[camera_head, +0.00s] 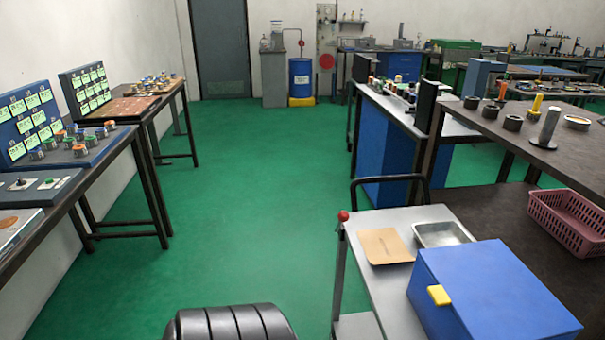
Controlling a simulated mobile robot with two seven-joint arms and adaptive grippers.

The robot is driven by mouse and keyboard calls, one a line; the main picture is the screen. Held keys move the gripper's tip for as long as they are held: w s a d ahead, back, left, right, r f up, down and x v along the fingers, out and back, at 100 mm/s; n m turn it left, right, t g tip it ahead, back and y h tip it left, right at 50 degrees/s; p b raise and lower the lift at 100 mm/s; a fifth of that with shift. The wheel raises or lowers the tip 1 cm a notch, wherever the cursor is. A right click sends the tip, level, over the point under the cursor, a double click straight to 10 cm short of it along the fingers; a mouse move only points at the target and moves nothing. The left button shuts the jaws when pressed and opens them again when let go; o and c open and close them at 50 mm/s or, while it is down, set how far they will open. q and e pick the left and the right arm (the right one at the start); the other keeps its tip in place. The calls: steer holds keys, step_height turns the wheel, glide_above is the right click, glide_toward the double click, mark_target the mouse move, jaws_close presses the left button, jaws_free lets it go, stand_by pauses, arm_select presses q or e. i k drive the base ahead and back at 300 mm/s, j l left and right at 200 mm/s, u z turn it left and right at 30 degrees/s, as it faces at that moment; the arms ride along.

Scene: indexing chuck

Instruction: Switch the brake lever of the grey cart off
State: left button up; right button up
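The grey cart (395,286) stands at the lower right, with a pale grey top and a black push handle (378,181) at its far end. A red ball knob (343,216) sits at the top of its left corner post; it looks like the end of a lever, but I cannot tell which way it is set. A brown cardboard sheet (385,246), a metal tray (442,234) and a blue box (490,295) with a yellow latch (439,295) are on the cart. Neither of my grippers is in view.
The green floor (250,190) is clear left of the cart. Tables with label panels (45,125) line the left wall. A blue drum (300,78) stands at the back.

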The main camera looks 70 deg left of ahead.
mark_target(343, 217)
steer(key=u, duration=1.8)
